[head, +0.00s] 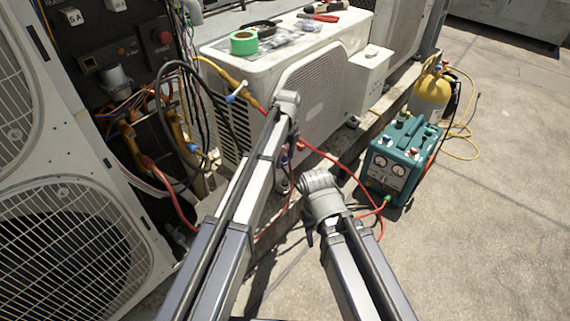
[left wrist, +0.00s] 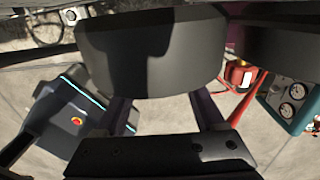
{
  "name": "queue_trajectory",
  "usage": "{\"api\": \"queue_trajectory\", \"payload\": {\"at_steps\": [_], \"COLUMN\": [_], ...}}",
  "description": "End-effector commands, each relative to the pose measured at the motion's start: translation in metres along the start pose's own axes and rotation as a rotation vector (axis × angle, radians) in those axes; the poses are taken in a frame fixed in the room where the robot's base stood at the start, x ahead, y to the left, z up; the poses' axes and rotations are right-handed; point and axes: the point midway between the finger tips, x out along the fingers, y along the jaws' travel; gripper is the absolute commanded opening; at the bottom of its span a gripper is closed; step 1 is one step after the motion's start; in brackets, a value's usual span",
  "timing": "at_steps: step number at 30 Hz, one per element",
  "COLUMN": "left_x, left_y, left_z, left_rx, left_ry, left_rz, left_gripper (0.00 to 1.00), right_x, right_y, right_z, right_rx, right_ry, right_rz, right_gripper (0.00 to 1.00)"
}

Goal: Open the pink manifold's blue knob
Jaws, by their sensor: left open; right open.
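I cannot make out the pink manifold for certain. A small red fitting (head: 301,147) with red hoses shows beside my left arm in the head view, and a red part (left wrist: 237,75) shows right of the fingers in the left wrist view. No blue knob shows on either. My left gripper (head: 284,180) is mostly hidden by its own arm in the head view; in the left wrist view its fingers (left wrist: 165,115) are apart with nothing seen between them. My right gripper (head: 309,237) is open, mostly hidden behind its arm, low in the middle.
A white condenser (head: 320,100) with green tape (head: 243,42) on top stands behind. A teal gauge machine (head: 400,155), also in the left wrist view (left wrist: 292,100), and a yellow cylinder (head: 430,98) stand right. Hoses and wiring crowd the left. Concrete at lower right is clear.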

Motion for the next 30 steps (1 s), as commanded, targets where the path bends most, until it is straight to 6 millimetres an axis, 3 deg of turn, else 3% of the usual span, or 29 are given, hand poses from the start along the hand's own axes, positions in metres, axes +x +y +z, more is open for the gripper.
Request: {"api": "queue_trajectory", "payload": {"at_steps": [10,27,30], "left_x": [0.0032,0.0033,0.0033], "left_y": [0.0001,0.0001,0.0001], "left_z": [0.0001,0.0,0.0], "left_rx": [0.0,0.0,0.0], "left_ry": [0.0,0.0,0.0], "left_rz": [0.0,0.0,0.0], "left_gripper": [0.69,0.05,0.0], "right_x": [0.0032,0.0033,0.0033], "right_y": [-0.0005,-0.0005,-0.0005], "right_z": [-0.0003,-0.0002,-0.0002], "right_rx": [-0.001,-0.001,-0.001], "right_ry": [0.0,0.0,0.0], "right_rz": [-0.001,-0.001,-0.001], "right_gripper": [0.5,0.5,0.5]}}
